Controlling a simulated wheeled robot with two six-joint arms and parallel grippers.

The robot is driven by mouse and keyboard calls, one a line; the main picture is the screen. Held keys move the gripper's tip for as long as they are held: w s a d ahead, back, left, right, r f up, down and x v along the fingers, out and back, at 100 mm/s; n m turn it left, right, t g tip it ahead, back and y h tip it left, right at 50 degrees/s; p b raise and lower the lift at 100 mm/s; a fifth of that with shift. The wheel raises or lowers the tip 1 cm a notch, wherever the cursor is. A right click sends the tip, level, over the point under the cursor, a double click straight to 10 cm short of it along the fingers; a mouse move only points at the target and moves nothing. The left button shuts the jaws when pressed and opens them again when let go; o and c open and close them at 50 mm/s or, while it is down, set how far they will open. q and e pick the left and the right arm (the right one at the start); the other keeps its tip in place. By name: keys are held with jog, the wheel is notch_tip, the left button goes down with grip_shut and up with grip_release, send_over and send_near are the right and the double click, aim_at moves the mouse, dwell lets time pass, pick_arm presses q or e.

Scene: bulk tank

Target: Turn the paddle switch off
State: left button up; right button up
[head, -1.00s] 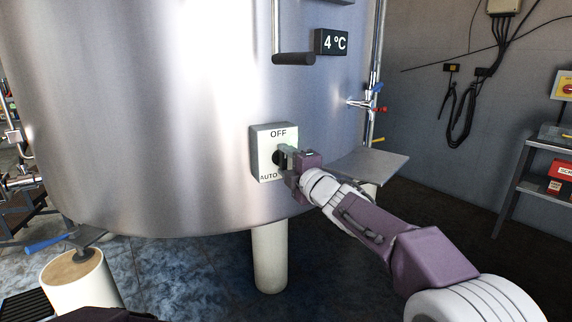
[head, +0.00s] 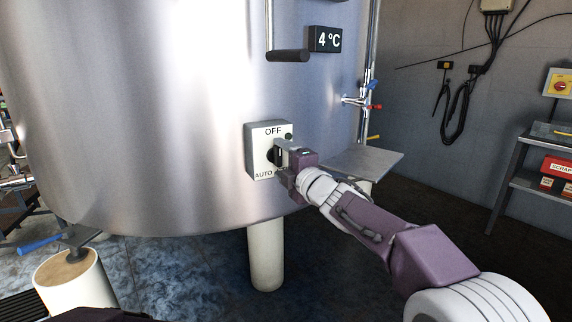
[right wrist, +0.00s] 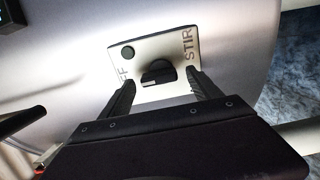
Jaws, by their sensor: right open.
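The paddle switch is a black knob (head: 273,156) on a pale switch box (head: 256,140) fixed to the steel tank. The box reads OFF at the top and AUTO at the lower left. My right gripper (head: 281,156) is open just in front of the knob and hides the box's right part. In the right wrist view the knob (right wrist: 158,72) lies ahead, between the two spread fingers of the gripper (right wrist: 163,88). STIR and part of OFF are readable there. I cannot tell whether a finger touches the knob. My left gripper is not in view.
The curved tank (head: 150,130) fills the left and middle. A black-gripped handle (head: 288,56) and a 4 °C display (head: 326,39) are above the switch. A tap (head: 362,101) and a grey flat plate (head: 365,160) are to the right. A shelf (head: 540,180) stands far right.

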jog(key=v, duration=0.8)
jog(key=shift+s+p, duration=0.2)
jog(key=shift+p, duration=0.25)
jog(key=shift+d, duration=0.1)
